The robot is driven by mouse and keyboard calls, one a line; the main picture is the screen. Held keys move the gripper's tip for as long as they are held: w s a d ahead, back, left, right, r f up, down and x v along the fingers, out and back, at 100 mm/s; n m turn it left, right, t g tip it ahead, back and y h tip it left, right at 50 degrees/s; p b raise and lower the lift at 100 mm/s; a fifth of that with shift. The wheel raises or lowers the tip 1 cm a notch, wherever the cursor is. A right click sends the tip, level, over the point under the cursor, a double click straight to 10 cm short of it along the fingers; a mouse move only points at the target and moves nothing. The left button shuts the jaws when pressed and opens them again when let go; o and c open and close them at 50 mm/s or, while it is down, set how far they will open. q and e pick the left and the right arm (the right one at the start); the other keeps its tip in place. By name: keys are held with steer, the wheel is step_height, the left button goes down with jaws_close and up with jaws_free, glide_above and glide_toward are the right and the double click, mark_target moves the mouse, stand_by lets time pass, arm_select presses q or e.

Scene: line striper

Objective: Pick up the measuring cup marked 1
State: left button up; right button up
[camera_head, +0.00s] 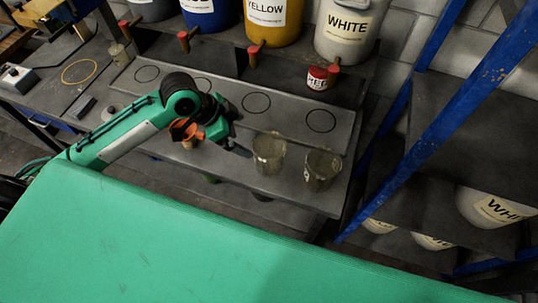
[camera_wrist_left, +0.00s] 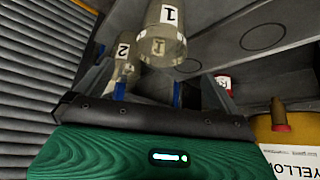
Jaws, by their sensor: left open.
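The measuring cup marked 1 (camera_wrist_left: 162,40) is clear, with a black 1 on a white label. In the head view it appears to be the left clear cup (camera_head: 268,153), standing on the grey bench. The cup marked 2 (camera_wrist_left: 124,62) is beyond it in the left wrist view, apparently the right clear cup (camera_head: 321,169) in the head view. My left gripper (camera_head: 239,149) is just left of the nearer cup. Its open fingers (camera_wrist_left: 148,93) have nothing between them, and cup 1 is ahead of the fingertips. My right gripper is not in view.
Yellow (camera_head: 265,15) and white (camera_head: 349,27) buckets stand at the back. A blue rack post (camera_head: 440,120) rises on the right.

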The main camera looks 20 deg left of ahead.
arm_select(q)
steer(key=p, duration=0.2)
glide_toward(269, 147)
steer(key=s+d+r, duration=0.2)
steer(key=s+d, duration=0.1)
steer(key=p+x, duration=0.1)
steer(key=x, duration=0.1)
steer(key=p+x, duration=0.2)
steer(key=x, duration=0.1)
steer(key=shift+w+d+r+p, duration=0.15)
steer(key=shift+w+d+p, duration=0.05)
steer(key=shift+d+p, duration=0.1)
steer(key=c, duration=1.1)
steer(key=shift+o, duration=0.2)
steer(key=shift+r, duration=0.1)
